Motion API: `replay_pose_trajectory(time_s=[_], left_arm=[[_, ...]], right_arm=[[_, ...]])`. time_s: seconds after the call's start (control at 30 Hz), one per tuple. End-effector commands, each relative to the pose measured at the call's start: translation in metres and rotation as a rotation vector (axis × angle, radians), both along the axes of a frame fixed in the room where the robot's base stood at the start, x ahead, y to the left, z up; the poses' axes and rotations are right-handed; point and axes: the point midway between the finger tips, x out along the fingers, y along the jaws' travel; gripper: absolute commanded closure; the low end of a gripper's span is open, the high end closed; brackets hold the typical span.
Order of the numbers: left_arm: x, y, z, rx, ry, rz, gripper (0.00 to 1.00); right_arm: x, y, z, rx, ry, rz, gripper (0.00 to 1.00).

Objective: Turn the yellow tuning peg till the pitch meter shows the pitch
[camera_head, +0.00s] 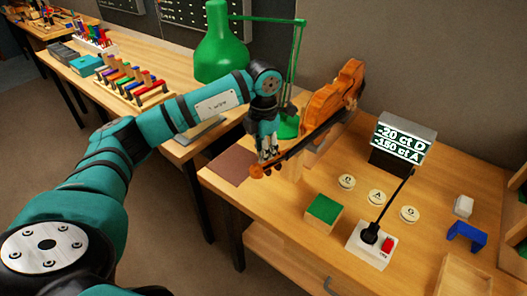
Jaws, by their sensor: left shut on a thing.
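The violin (328,103) lies tilted on the bench, its orange-brown body at the back and its dark neck running down to the pegbox at the front left. My left gripper (267,155) points down at the pegbox and is shut on a tuning peg there. The fingers hide most of that peg, so I cannot make out its yellow colour. My right gripper is not in view.
A microphone on a white base (370,244) with a red button stands front right. Several round lettered discs (377,197), a green-topped block (324,210) and a blue bracket (466,236) lie around it. A green lamp (220,50) stands behind my left arm.

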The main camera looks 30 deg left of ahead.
Motion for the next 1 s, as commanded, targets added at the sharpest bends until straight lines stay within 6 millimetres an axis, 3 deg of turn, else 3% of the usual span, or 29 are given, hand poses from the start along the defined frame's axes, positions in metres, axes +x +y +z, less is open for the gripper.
replay_pose_trajectory(time_s=[0.27, 0.3, 0.47, 0.77, 1.0], left_arm=[[0.001, 0.001, 0.002, 0.0, -0.005, 0.002, 1.0], [0.001, 0.001, 0.002, 0.001, -0.006, 0.002, 0.87], [0.001, 0.001, 0.002, 0.0, -0.004, 0.001, 0.67], [0.001, 0.0, 0.003, 0.0, -0.002, 0.0, 0.67], [0.002, 0.0, 0.04, -0.001, -0.008, 0.0, 0.67]], right_arm=[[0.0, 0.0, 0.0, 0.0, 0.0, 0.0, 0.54], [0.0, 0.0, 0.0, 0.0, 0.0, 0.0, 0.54], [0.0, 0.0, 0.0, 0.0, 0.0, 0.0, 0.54], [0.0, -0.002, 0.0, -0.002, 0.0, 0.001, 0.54], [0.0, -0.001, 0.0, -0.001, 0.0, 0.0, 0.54]])
